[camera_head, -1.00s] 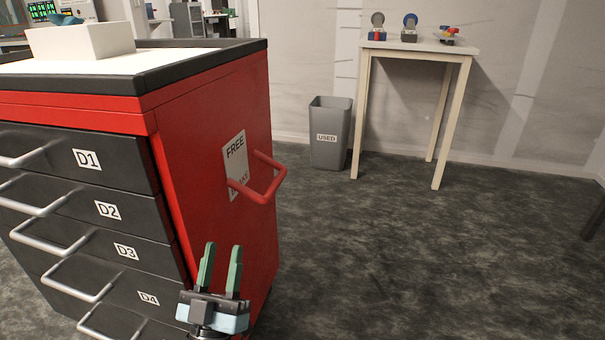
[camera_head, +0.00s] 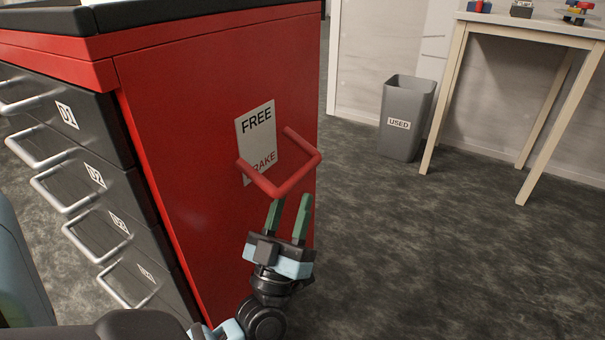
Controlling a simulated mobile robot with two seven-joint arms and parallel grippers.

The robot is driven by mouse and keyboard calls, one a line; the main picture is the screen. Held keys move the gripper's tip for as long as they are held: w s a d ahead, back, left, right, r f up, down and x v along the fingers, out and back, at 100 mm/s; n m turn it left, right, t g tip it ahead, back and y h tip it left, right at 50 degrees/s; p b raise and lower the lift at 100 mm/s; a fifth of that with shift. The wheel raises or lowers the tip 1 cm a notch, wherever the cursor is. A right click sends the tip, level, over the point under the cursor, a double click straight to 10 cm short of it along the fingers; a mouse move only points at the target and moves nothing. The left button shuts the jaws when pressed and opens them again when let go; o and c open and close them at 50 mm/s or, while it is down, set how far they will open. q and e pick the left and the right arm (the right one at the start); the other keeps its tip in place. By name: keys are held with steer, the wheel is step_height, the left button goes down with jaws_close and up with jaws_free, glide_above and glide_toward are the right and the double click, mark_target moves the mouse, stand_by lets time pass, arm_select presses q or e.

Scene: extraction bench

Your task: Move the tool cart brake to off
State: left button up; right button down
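The red tool cart (camera_head: 200,120) stands at the left. On its side panel is a white label (camera_head: 256,120) with FREE at the top and BRAKE at the bottom. A red U-shaped brake handle (camera_head: 299,175) juts out from the panel, crossing the lower part of the label and partly covering the word BRAKE. My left gripper (camera_head: 291,199) is open and empty, its two green fingers pointing up. The fingertips are just below the handle's outer bar in the picture; I cannot tell whether they touch it. My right gripper is not in view.
Labelled drawers with silver handles (camera_head: 92,248) fill the cart's front at the left. A grey bin marked USED (camera_head: 405,110) stands on the floor behind. A pale table (camera_head: 540,20) with small items is at the upper right. The dark floor at right is clear.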

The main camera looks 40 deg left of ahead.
mark_target(300, 171)
arm_select(q)
steer(key=x, duration=0.5)
steer(key=shift+f+b, duration=0.1)
steer(key=shift+b, duration=0.25)
steer(key=shift+w+a+r, duration=0.15)
steer(key=shift+w+r, duration=0.15)
steer(key=shift+r, duration=0.05)
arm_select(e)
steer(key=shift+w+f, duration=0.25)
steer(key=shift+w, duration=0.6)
arm_select(q)
steer(key=c, duration=0.7)
jaws_close()
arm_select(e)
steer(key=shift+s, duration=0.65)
